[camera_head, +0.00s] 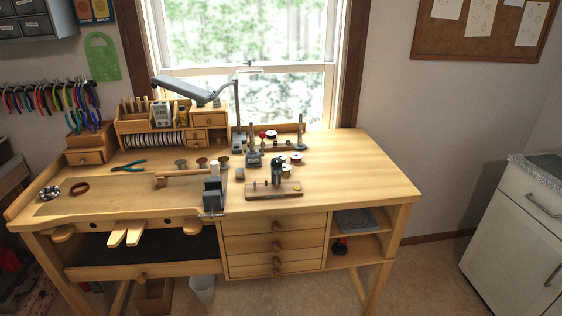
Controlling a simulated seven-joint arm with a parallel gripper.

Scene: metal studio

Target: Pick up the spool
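Several small spool-like pieces stand on the wooden workbench (350,180), and I cannot tell which one is the task's spool. A row at the middle holds a grey spool (181,165), a brown spool (202,162) and a dark-topped spool (223,161). To the right, a pale spool (296,158) and another pale spool (286,169) sit beside a dark tool on a wooden base (275,188). A further spool (271,135) is near a rack at the back. My gripper is not in view.
A grey vise (213,192) is at the front edge. A lamp (190,92) leans over a wooden organizer (160,122) at the back. The bench's right end is clear.

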